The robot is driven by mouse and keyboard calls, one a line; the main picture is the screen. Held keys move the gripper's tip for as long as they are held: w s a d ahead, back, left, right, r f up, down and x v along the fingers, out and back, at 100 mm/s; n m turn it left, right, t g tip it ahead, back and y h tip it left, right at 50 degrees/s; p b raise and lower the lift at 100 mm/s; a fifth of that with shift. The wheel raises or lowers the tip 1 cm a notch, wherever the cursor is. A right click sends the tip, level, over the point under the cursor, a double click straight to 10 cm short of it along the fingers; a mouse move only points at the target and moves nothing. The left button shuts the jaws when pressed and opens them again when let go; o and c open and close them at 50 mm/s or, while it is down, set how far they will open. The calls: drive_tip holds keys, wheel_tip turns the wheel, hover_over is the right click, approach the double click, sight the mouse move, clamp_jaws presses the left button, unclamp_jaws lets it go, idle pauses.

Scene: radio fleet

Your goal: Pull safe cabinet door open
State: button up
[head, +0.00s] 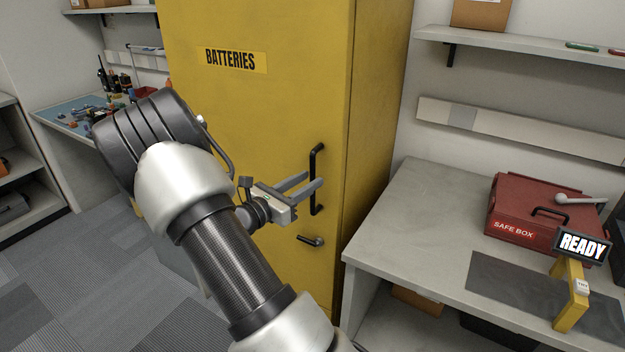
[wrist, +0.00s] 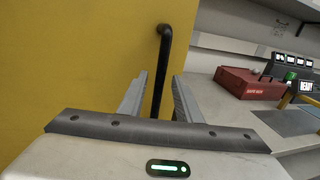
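The yellow safe cabinet (head: 260,120) stands upright with its door shut and a "BATTERIES" label (head: 232,60) near the top. A black vertical bar handle (head: 316,160) is fixed near the door's right edge. A small black lever (head: 310,240) sits below it. My gripper (head: 314,184) is at the bar handle, fingers spread to either side of it. In the wrist view, the handle (wrist: 163,70) runs down between the two open fingers of my gripper (wrist: 160,95), with visible space on each side. The handle's lower end is hidden behind the gripper body in the wrist view.
A grey bench (head: 420,215) stands right of the cabinet with a red safe box (head: 515,232), a dark mat (head: 500,285) and a yellow stand with a READY display (head: 583,246). A workbench (head: 65,115) with small parts is at left. Carpeted floor (head: 90,270) is clear at left.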

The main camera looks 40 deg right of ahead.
drive_tip(key=shift+w+d, duration=0.25)
drive_tip(key=shift+d, duration=1.05)
clamp_jaws()
drive_tip(key=shift+a, duration=0.1)
